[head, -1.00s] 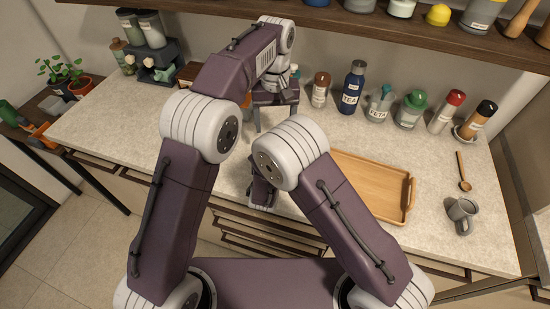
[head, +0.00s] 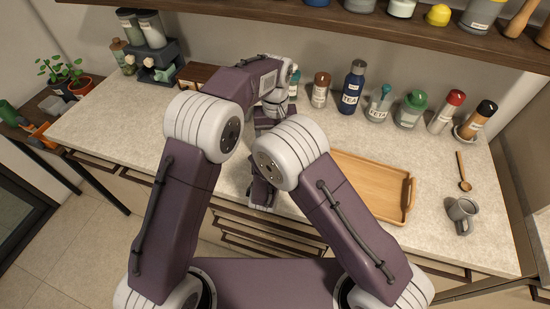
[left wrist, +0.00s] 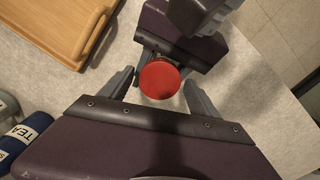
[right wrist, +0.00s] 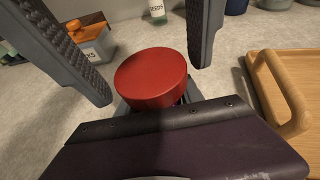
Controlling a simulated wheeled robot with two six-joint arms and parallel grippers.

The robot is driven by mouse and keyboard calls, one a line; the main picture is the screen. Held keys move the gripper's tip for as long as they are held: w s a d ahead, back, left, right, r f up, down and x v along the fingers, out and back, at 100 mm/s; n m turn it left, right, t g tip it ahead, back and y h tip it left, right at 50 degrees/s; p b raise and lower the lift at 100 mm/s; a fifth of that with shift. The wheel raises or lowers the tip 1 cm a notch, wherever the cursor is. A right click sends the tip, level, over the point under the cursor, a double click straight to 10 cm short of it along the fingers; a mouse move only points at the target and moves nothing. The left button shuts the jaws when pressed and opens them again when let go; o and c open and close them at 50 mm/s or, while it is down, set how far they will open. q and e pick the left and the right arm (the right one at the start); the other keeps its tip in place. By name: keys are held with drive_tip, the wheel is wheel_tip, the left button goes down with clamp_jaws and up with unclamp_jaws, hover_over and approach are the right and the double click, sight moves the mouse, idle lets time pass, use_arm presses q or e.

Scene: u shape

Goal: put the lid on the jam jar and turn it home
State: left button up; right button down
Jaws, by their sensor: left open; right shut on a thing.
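The round red lid (right wrist: 152,78) faces up in the right wrist view, and it also shows in the left wrist view (left wrist: 160,79). It sits over what my right gripper (right wrist: 155,105) holds; the jam jar itself is hidden under the lid. Whether the lid is seated or loose on it I cannot tell. My right gripper is shut, its fingers mostly hidden below the lid. My left gripper (left wrist: 159,84) is open, one finger on each side of the lid, with gaps between. In the head view my arms hide the lid, jar and gripper tips.
A wooden tray (head: 370,188) lies on the counter to the right of my arms, with a grey mug (head: 462,213) and wooden spoon (head: 462,172) beyond. Several bottles and jars, including a blue TEA bottle (head: 353,88), line the back.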

use_arm(q)
drive_tip(key=c, duration=1.4)
drive_tip(key=m, duration=0.6)
drive_tip(key=shift+c, duration=0.2)
drive_tip(key=o, duration=1.5)
drive_tip(key=shift+o, duration=0.2)
drive_tip(key=shift+r, duration=2.25)
